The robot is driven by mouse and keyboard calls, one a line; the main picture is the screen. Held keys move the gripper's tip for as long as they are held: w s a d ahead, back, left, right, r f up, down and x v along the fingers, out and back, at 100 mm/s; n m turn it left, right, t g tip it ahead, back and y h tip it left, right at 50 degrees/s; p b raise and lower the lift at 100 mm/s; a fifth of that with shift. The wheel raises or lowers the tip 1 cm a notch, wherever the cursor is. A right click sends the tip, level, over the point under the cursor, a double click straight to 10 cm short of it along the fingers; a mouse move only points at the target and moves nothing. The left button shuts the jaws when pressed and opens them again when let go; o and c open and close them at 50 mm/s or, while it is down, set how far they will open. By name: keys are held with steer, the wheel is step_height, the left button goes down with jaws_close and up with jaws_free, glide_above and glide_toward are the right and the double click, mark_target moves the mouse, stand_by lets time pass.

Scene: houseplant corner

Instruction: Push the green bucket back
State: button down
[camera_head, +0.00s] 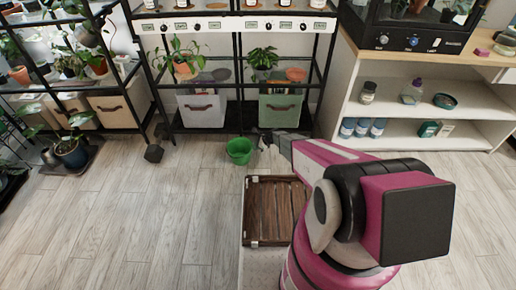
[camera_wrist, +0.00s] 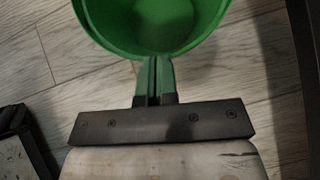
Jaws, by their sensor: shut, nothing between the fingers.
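The green bucket (camera_head: 240,150) stands on the wooden floor in front of the black shelving unit, in the head view. In the wrist view the bucket (camera_wrist: 150,48) fills the top middle, and I look into its open top. My gripper (camera_wrist: 154,62) has its two fingers closed together, with the tips at the near rim of the bucket. I cannot tell whether they touch it. In the head view my gripper (camera_head: 264,141) is small, just right of the bucket. Nothing is held.
Behind the bucket, the black shelf (camera_head: 235,122) holds a white bin (camera_head: 202,110) and a green bin (camera_head: 280,112) on its bottom level. A wooden slatted crate (camera_head: 275,210) lies nearer me. A dark block (camera_head: 154,153) is on the floor to the left.

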steer(key=d+f+v, duration=0.2)
steer(key=v, duration=1.1)
steer(key=s+d+r+n+h, duration=0.3)
steer(key=s+r+n, duration=0.3)
steer(key=s+r, duration=0.3)
steer(key=s+d+r+n+g+h, duration=0.1)
steer(key=s+d+r+n+h, duration=0.2)
steer(key=s+r+n, duration=0.4)
steer(key=s+d+r+n+h, duration=0.2)
steer(key=s+d+r+n, duration=0.2)
steer(key=r, duration=1.6)
steer(key=s+n, duration=0.3)
steer(key=s, duration=0.4)
steer(key=shift+s+g+h, duration=0.2)
steer(key=shift+g+h, duration=0.1)
steer(key=shift+h, duration=0.1)
steer(key=shift+d, duration=0.1)
